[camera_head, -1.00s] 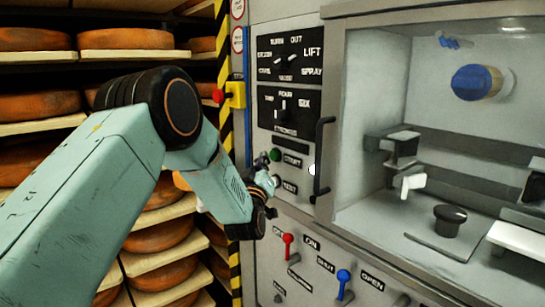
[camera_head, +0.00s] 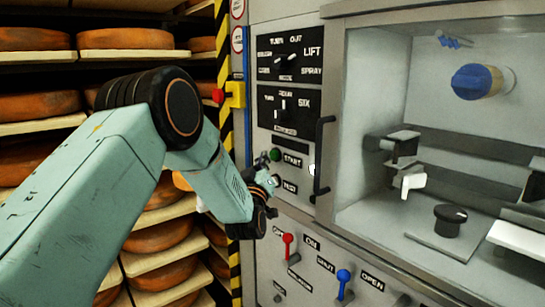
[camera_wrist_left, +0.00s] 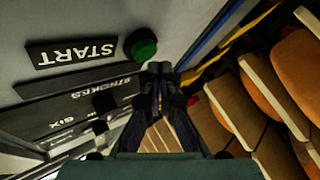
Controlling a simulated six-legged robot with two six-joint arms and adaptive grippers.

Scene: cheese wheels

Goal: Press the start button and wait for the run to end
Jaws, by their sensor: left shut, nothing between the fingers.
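The green start button (camera_head: 275,155) sits on the grey machine panel, left of the START label (camera_head: 292,160). In the left wrist view the button (camera_wrist_left: 141,44) is at the upper middle, beside the upside-down START label (camera_wrist_left: 72,53). My left gripper (camera_head: 264,158) is at the panel, just left of the button. In the wrist view its shut, empty fingertips (camera_wrist_left: 159,68) lie close to the button; I cannot tell whether they touch it. My right gripper is in neither view.
A red knob on a yellow box (camera_head: 234,95) is above my left wrist. A vertical door handle (camera_head: 322,155) stands right of the button. Red (camera_head: 287,246) and blue (camera_head: 344,284) levers are below. Shelves of cheese wheels (camera_head: 125,39) fill the left side.

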